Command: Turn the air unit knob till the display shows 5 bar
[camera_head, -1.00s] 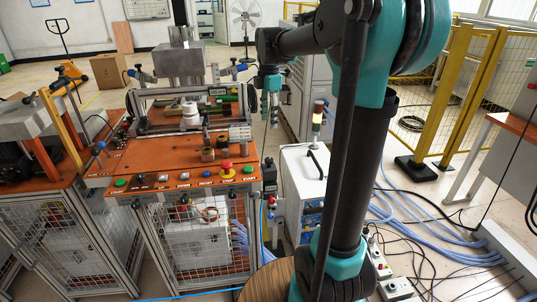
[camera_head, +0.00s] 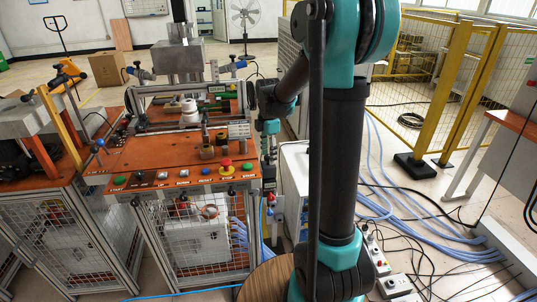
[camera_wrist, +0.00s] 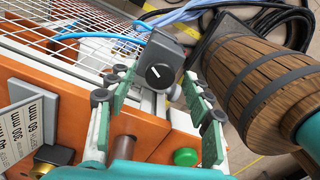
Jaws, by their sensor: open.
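The air unit knob (camera_wrist: 160,75) is a dark round knob with a white mark, on a grey block near the top middle of the wrist view. My gripper (camera_wrist: 153,82) is open, its green-and-black fingers spread to either side of the knob. I cannot tell if they touch it; nothing is held. In the head view my gripper (camera_head: 270,160) points down beside the right edge of the orange bench and covers the knob. Parts of the air unit (camera_head: 270,208) show below. I see no readable pressure display in either view.
The orange bench (camera_head: 165,152) carries a row of buttons, including a red emergency stop (camera_head: 226,164). A white cabinet (camera_head: 293,170) stands just right of the gripper. Blue hoses (camera_head: 395,215) lie on the floor. A wire mesh (camera_wrist: 65,40) is near the left finger.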

